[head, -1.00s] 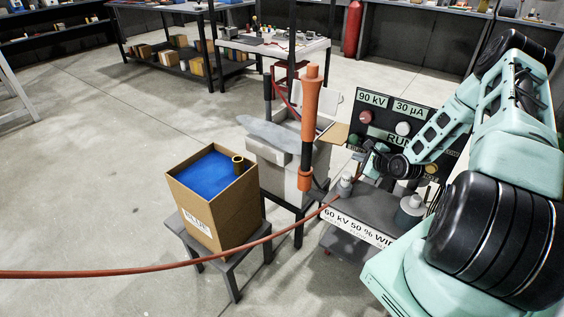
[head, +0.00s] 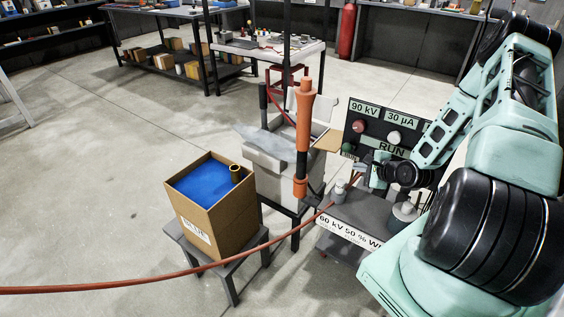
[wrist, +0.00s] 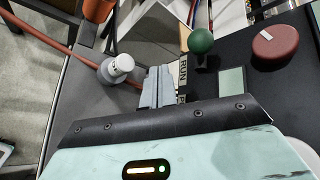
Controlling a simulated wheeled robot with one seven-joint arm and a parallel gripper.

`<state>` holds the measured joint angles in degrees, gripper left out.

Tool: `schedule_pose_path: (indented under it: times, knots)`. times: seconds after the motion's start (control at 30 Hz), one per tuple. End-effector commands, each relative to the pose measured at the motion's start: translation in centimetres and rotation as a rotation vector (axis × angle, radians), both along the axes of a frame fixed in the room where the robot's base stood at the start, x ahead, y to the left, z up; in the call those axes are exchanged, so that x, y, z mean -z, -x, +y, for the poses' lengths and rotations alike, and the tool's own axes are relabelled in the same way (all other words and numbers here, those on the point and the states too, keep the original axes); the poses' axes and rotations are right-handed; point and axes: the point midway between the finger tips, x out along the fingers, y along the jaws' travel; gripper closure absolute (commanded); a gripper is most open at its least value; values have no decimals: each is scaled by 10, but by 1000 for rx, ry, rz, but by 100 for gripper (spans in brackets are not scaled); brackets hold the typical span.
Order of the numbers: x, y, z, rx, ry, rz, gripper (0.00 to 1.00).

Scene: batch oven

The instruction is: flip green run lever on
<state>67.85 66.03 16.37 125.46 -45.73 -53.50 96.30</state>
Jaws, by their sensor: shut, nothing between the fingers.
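The green run lever has a round green knob (wrist: 200,41) on a short dark stem, on the black control panel. Its green knob also shows in the head view (head: 348,149), at the panel's lower left. My gripper (wrist: 158,86) is shut and empty, low in front of the panel. In the wrist view its fingers are left of and below the green knob, with a visible gap. The RUN label (wrist: 183,72) lies close beside the fingertips. In the head view my gripper (head: 367,172) is just right of and below the knob.
A red knob (wrist: 275,41) is right of the green one in the wrist view. A grey-white insulator-like post (wrist: 116,68) stands left of my fingers on the grey cart top. An orange-ended post (head: 303,140) and a red cable (head: 150,282) are left of the cart.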

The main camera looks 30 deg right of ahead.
Motion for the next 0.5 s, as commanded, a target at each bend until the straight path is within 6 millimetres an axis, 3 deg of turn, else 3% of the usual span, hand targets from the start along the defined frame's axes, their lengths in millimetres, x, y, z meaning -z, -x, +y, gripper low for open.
schedule_pose_path:
  times: [0.5]
  knots:
    - [-34, -47, 82, -383, 299, 199, 100]
